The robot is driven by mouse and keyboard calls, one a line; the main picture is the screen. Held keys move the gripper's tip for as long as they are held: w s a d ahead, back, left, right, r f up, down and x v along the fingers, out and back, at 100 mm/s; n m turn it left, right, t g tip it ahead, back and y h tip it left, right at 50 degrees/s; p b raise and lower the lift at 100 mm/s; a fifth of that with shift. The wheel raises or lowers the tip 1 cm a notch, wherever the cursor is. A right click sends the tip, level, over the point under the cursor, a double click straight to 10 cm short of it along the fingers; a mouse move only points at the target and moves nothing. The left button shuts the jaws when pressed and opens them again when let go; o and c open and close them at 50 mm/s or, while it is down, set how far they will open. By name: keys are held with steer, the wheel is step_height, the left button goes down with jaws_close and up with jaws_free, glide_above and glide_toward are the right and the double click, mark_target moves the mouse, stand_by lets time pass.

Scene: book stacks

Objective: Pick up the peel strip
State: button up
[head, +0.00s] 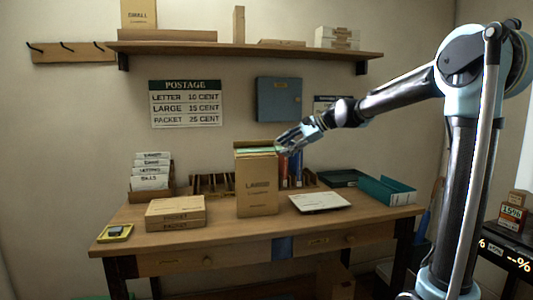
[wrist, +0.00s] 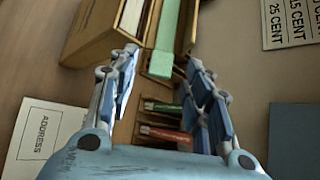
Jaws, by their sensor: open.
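A pale green strip (wrist: 167,40) stands among white papers in the brown LARGE box (head: 257,187); I take it for the peel strip, but no label shows on it. In the head view only a thin green edge (head: 262,151) shows at the box top. My gripper (head: 287,142) is above the box's right side, fingers pointing left. In the wrist view my gripper (wrist: 162,60) is open and empty, with the green strip's near end seen between the fingertips. Whether the fingers touch it I cannot tell.
Red and dark books (head: 291,170) stand right behind the box. A white addressed packet (head: 320,202) lies to its right, stacked packet boxes (head: 175,212) to its left. A blue wall box (head: 279,99) hangs behind my gripper, below the shelf (head: 250,48).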

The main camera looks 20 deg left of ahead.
steer(key=shift+a+f, duration=0.25)
steer(key=shift+a, duration=0.15)
steer(key=c, duration=0.7)
steer(key=shift+c, duration=0.2)
step_height(320, 180, up, 16)
stand_by(1.5)
stand_by(0.5)
